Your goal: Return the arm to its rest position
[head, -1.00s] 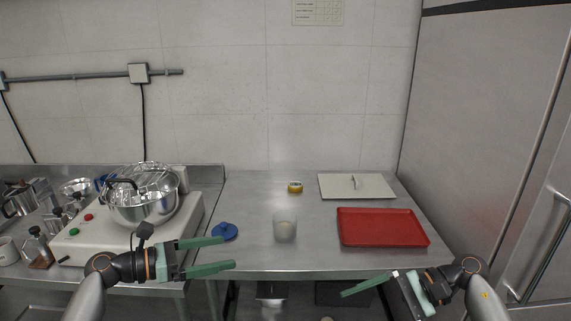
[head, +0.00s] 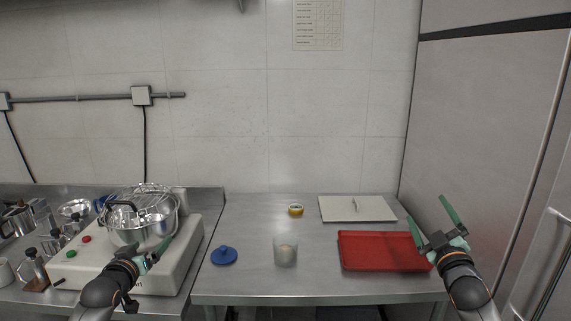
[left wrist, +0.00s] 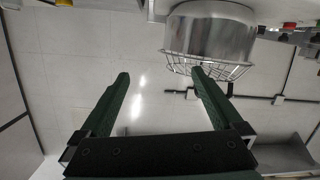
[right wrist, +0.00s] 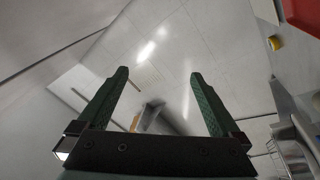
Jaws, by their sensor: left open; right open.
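My left gripper (head: 157,249) is in front of the white machine at the left of the head view, its green fingers angled up. In the left wrist view my left gripper (left wrist: 160,75) is open and empty, with a steel pot (left wrist: 210,38) beyond its right finger. My right gripper (head: 430,217) is open and empty at the right of the head view, beside the red tray's right edge and pointing up. The right wrist view also shows my right gripper (right wrist: 160,75) with nothing between its fingers.
The steel pot (head: 142,230) stands on the white machine (head: 180,262). A tall steel cabinet (head: 480,130) borders the right.

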